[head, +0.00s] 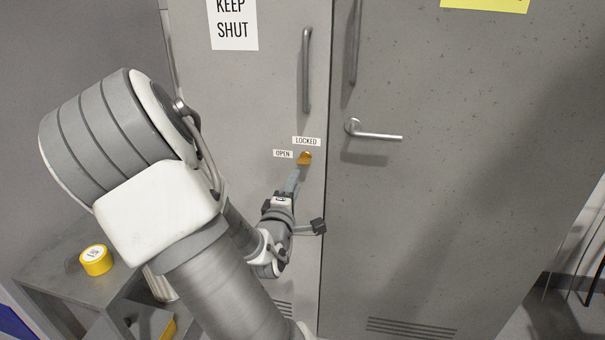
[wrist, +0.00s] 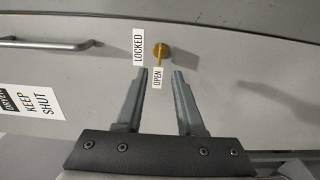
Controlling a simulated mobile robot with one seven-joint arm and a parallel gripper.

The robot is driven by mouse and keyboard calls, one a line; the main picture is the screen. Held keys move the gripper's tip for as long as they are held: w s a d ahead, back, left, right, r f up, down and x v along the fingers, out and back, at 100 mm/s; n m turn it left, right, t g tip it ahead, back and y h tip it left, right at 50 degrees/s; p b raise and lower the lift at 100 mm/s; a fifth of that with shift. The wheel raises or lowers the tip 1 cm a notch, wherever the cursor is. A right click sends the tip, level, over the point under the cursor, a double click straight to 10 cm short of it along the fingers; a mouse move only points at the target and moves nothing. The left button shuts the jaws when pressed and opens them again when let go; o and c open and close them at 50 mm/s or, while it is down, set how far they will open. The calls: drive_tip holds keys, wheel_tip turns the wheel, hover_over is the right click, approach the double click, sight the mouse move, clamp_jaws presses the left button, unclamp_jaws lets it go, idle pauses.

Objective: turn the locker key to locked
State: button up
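The brass locker key (head: 305,157) sits in its lock on the grey left door, beside the door's right edge. In the wrist view the key (wrist: 158,54) shows a flat tab pointing toward the OPEN label (wrist: 157,78). The LOCKED label (head: 306,141) is just above the key in the head view; the OPEN label (head: 283,153) is to its left. My gripper (head: 296,172) is just below the key in the head view. In the wrist view my gripper (wrist: 161,73) is open and empty, with the key ahead of the gap between its fingers, apparently not touched.
A vertical handle (head: 306,70) is above the key on the same door. The right door has a lever handle (head: 373,133). A grey table (head: 60,268) with a yellow tape roll (head: 96,260) stands at lower left. The door around the key is flat and clear.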

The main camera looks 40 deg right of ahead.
sight(303, 164)
drive_tip(key=b+x, duration=0.1)
drive_tip(key=x, duration=0.8)
drive_tip(key=shift+w+d, duration=0.1)
clamp_jaws()
